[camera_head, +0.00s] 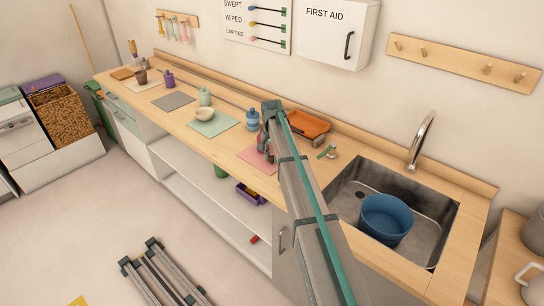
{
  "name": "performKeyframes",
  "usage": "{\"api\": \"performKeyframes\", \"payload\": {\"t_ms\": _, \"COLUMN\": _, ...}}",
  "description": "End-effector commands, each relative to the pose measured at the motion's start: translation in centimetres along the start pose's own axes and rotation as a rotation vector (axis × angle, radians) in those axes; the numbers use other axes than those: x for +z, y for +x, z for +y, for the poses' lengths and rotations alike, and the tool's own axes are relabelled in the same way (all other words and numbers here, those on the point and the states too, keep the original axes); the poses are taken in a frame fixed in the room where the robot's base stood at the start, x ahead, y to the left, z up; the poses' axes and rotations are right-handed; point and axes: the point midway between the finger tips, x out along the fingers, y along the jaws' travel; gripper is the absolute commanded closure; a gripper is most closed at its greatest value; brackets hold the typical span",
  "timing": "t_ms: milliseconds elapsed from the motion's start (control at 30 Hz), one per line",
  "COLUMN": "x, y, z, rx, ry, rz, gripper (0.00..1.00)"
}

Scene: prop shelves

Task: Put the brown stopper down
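My arm reaches from the bottom right up over the counter (185,112). My gripper (264,152) is small and partly hidden beside the arm, low over or near the pink mat (250,157). I cannot tell whether it is open or shut. I cannot pick out the brown stopper with certainty; anything at the fingers is too small and covered to make out. A small brown cup (141,78) stands at the counter's far left end.
A blue bottle (253,121) stands close behind the gripper. The grey mat (174,101) looks empty. An orange tray (306,127) is right of the arm. The sink (438,214) holds a blue basin (386,218).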

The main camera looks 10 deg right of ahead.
Motion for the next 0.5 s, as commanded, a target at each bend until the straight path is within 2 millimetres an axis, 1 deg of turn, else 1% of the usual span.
{"api": "performKeyframes", "payload": {"t_ms": 33, "x": -0.01, "y": -0.03, "z": 0.0, "rx": 0.0, "ry": 0.0, "rz": 0.0, "gripper": 0.64}}
{"api": "performKeyframes", "payload": {"t_ms": 100, "x": 0.0, "y": -0.03, "z": 0.0, "rx": 0.0, "ry": 0.0, "rz": 0.0, "gripper": 0.52}}
{"api": "performKeyframes", "payload": {"t_ms": 133, "x": 0.0, "y": -0.03, "z": 0.0, "rx": 0.0, "ry": 0.0, "rz": 0.0, "gripper": 0.49}}
{"api": "performKeyframes", "payload": {"t_ms": 400, "x": 0.0, "y": -0.07, "z": 0.0, "rx": 0.0, "ry": 0.0, "rz": 0.0, "gripper": 0.49}}
{"api": "performKeyframes", "payload": {"t_ms": 500, "x": -0.01, "y": -0.41, "z": 0.0, "rx": 0.0, "ry": 0.0, "rz": 0.0, "gripper": 0.49}}
